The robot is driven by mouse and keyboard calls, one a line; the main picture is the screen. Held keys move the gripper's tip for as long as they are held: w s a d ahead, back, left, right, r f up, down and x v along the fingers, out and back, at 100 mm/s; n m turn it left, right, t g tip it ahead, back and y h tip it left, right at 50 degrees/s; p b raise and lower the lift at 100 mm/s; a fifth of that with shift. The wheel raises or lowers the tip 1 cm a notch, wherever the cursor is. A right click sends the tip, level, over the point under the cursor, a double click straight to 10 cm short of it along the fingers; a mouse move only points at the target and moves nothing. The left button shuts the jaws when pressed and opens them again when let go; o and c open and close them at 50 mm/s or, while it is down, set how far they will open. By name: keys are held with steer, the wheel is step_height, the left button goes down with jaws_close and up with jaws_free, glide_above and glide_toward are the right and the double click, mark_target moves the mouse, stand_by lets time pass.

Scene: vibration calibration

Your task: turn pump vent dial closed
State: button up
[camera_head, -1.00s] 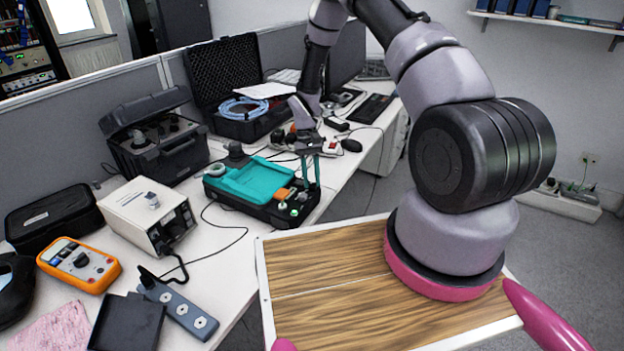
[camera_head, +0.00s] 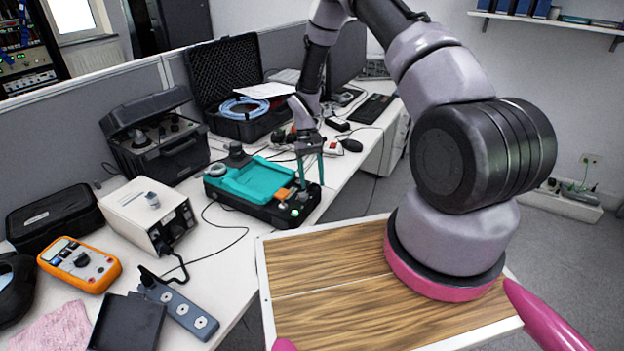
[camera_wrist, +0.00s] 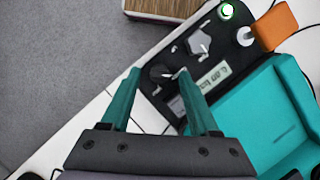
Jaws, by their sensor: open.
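The pump (camera_head: 245,181) is a teal and black unit on the white table, with a control panel at its near right end. In the wrist view the panel holds a black dial (camera_wrist: 161,73) with a pale pointer mark and a grey dial (camera_wrist: 199,43) with a white pointer. I cannot read which one is labelled vent. My gripper (camera_head: 311,183) is over this panel end. In the wrist view my gripper (camera_wrist: 158,74) is open and empty, with its teal fingers on either side of the black dial. I cannot tell whether they touch it.
An orange part (camera_wrist: 275,27) and a lit green button (camera_wrist: 226,11) are near the dials. A small display (camera_wrist: 211,77) lies beside the right finger. A white box instrument (camera_head: 148,212) and an open black case (camera_head: 225,75) stand on the table. The table's front edge is close to the panel.

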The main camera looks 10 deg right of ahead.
steer(key=v, duration=1)
steer(key=shift+r, duration=0.4)
steer(key=shift+w, duration=0.1)
steer(key=s+d+r+m+t+y, duration=0.1)
steer(key=s+d+r+t, duration=0.15)
steer(key=r, duration=1.15)
steer(key=s+d+r+m+t, duration=0.1)
steer(key=s+r+t, duration=0.25)
steer(key=r, duration=0.95)
steer(key=s+d+r+m+t, duration=0.1)
steer(key=s+r+t, duration=0.2)
steer(key=s+r, duration=0.3)
steer(key=s+d+r+m+t+y, duration=0.1)
steer(key=s+r, duration=0.6)
steer(key=s, duration=0.7)
steer(key=shift+s+d+m+t, duration=0.3)
steer(key=shift+s+m+t, duration=0.1)
steer(key=shift+t, duration=0.5)
